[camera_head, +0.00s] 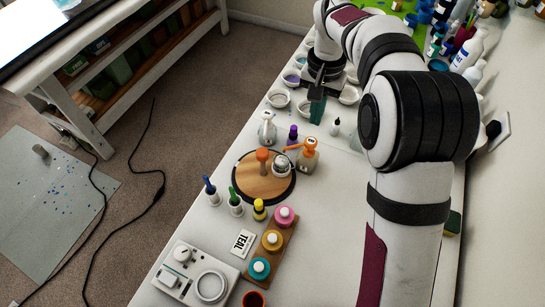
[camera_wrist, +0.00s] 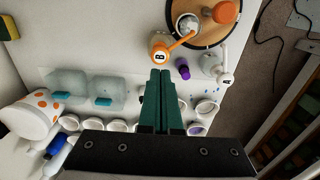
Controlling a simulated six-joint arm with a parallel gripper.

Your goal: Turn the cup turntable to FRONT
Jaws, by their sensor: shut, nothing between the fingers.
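The cup turntable is a round wooden disc with a dark rim (camera_head: 256,188), standing on the white bench; part of it shows at the top of the wrist view (camera_wrist: 208,37). An orange knob (camera_head: 262,156) stands up from it, also seen in the wrist view (camera_wrist: 225,12). A cup (camera_head: 281,165) sits on the disc by the orange spout of pump bottle B (camera_head: 309,158); the wrist view shows the cup (camera_wrist: 187,24) too. My gripper (camera_head: 317,112) has green fingers, shut and empty, beyond the turntable and apart from it. The fingers also show in the wrist view (camera_wrist: 162,74).
Pump bottle A (camera_head: 267,130) and a purple bottle (camera_head: 293,135) stand between my gripper and the disc. Small cups (camera_head: 279,99) surround the gripper.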

